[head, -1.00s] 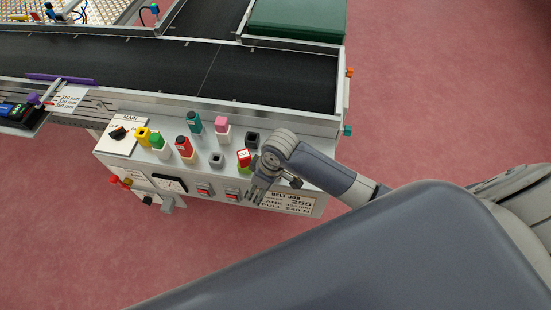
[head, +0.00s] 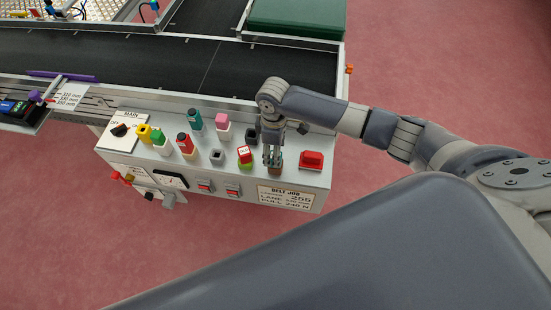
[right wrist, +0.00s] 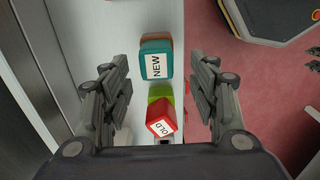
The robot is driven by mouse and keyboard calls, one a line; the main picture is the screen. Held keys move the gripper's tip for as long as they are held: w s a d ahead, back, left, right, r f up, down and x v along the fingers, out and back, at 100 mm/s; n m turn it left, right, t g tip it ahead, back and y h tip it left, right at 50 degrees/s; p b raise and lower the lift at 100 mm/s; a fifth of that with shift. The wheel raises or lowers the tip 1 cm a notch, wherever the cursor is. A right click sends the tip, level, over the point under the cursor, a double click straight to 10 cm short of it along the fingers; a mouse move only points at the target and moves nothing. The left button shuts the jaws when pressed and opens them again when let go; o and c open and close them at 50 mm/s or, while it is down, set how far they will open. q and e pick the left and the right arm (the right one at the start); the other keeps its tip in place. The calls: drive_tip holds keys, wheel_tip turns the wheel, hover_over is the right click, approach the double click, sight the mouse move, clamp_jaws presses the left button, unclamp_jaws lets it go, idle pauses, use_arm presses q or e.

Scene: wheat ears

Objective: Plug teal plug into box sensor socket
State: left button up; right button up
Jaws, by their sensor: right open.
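The teal plug (right wrist: 155,66) labelled "NEW" sits on a brown base in the right wrist view, between and beyond the finger tips with gaps on both sides. A red plug (right wrist: 161,114) labelled "OLD" is on a green base below it; it also shows in the head view (head: 245,153). My right gripper (head: 272,156) is open and points down over the teal plug, which its fingers mostly hide in the head view; its fingers also frame the right wrist view (right wrist: 163,92). I cannot tell which socket is the box sensor's. My left gripper is out of view.
The grey control box (head: 235,184) carries other coloured plugs, including another teal one (head: 194,119) and a pink one (head: 222,119). An empty-looking grey socket (head: 217,155) and a red switch (head: 311,160) are nearby. A black conveyor belt (head: 150,62) runs behind.

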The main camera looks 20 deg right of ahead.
drive_tip(key=shift+d+f+p, duration=0.15)
drive_tip(key=shift+f+p, duration=0.05)
drive_tip(key=shift+f, duration=1.2)
drive_tip(key=shift+d+f+p, duration=0.1)
drive_tip(key=shift+f+p, duration=0.1)
drive_tip(key=shift+f, duration=1.15)
drive_tip(key=shift+c, duration=0.2)
drive_tip(key=shift+w, duration=0.1)
drive_tip(key=c, duration=1.1)
